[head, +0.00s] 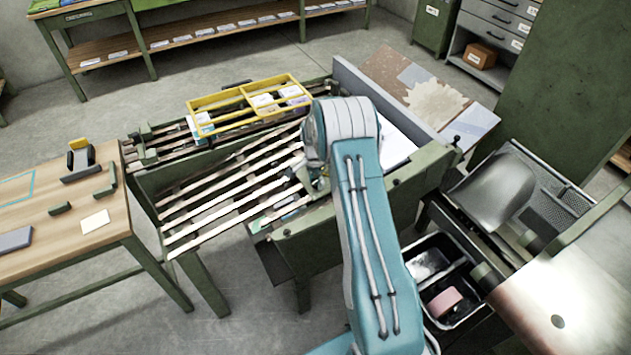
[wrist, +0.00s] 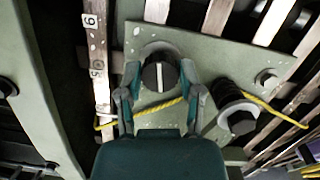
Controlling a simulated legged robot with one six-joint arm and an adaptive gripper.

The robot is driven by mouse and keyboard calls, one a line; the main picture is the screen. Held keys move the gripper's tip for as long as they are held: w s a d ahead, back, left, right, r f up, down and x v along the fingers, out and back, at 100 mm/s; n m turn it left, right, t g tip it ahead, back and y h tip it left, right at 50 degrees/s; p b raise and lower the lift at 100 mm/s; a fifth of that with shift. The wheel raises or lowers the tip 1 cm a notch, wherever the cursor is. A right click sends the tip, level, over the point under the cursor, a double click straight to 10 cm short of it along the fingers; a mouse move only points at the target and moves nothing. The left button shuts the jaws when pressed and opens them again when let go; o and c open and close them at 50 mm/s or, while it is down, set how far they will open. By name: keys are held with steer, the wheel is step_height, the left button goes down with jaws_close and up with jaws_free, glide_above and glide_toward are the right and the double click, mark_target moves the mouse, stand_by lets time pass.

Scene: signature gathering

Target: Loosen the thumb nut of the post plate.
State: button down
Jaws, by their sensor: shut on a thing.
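The thumb nut (wrist: 159,76) is a dark round knob with a white line across its face, in the upper middle of the wrist view. It sits on the post plate (wrist: 215,52), a grey-green metal plate with light specks. My gripper (wrist: 160,88) has its two fingers on either side of the nut and is shut on it. The white line stands nearly upright in the picture. In the head view my arm hides the nut and plate, and my gripper (head: 305,178) shows only in part over the slatted machine.
A yellow cord (wrist: 160,105) runs behind my fingers to a dark spool-like post (wrist: 238,116) on the right. A bolt (wrist: 266,78) stands at the plate's right. A numbered strip (wrist: 97,60) lies left. A yellow divided tray (head: 235,110) rests on the slatted machine (head: 215,200).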

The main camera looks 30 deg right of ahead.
steer(key=n, duration=0.4)
steer(key=shift+w+g, duration=0.1)
steer(key=shift+g, duration=0.3)
steer(key=n+h, duration=0.1)
steer(key=n, duration=0.3)
steer(key=shift+w, duration=0.1)
steer(key=n, duration=0.3)
steer(key=shift+n+g, duration=0.3)
steer(key=shift+a+n+h, duration=0.1)
steer(key=shift+n+h, duration=0.4)
steer(key=shift+n, duration=1.3)
steer(key=shift+c, duration=1.3)
jaws_free()
steer(key=v, duration=1.2)
